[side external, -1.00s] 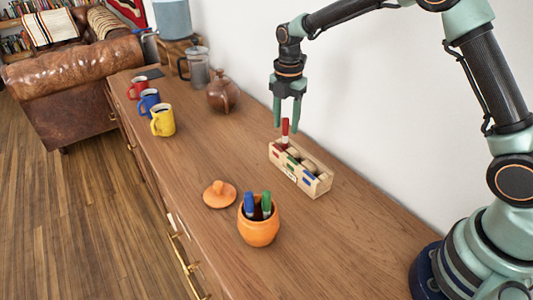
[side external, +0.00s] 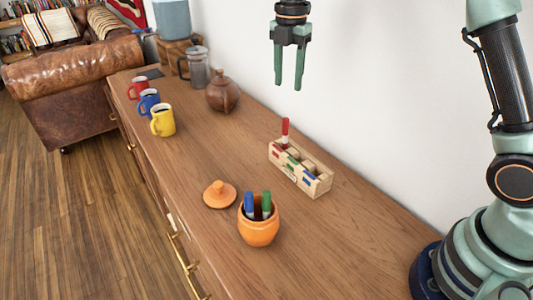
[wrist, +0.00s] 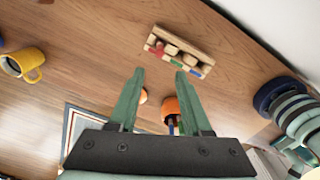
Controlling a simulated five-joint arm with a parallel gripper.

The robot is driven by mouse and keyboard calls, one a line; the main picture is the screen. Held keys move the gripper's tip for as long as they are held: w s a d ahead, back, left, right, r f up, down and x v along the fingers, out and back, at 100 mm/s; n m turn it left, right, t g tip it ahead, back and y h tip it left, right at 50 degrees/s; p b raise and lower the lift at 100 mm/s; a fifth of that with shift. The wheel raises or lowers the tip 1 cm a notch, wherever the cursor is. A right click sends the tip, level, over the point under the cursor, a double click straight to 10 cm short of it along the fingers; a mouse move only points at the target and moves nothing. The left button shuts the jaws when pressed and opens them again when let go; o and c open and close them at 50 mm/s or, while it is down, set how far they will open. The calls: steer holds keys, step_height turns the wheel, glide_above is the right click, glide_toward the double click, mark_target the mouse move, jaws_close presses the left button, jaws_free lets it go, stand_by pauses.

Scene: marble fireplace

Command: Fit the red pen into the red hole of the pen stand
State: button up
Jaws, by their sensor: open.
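The red pen (side external: 285,131) stands upright in the wooden pen stand (side external: 312,188), at its far-left end, by the red mark. In the wrist view the red pen (wrist: 158,46) also shows at the left end of the pen stand (wrist: 188,37). My gripper (side external: 288,88) is open and empty, high above the stand and apart from the pen. Its two fingers (wrist: 157,72) show spread in the wrist view. How deep the pen sits in the hole is hidden by the stand's walls.
An orange pot (side external: 259,233) holds a blue pen (side external: 249,204) and a green pen (side external: 266,203). Its orange lid (side external: 219,196) lies beside it. A brown teapot (side external: 222,96), a glass press (side external: 198,66) and yellow (side external: 163,121), blue and red mugs stand farther back. A white wall is behind the stand.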

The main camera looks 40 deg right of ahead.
steer(key=s+d+r+m+t, duration=0.25)
steer(key=s+r+m, duration=0.35)
steer(key=s+m, duration=0.5)
steer(key=s+f+m+t, duration=0.3)
steer(key=s+f+m, duration=0.1)
steer(key=s+m, duration=0.5)
steer(key=shift+s+d+m, duration=0.35)
steer(key=shift+d+m, duration=0.05)
steer(key=shift+m, duration=0.8)
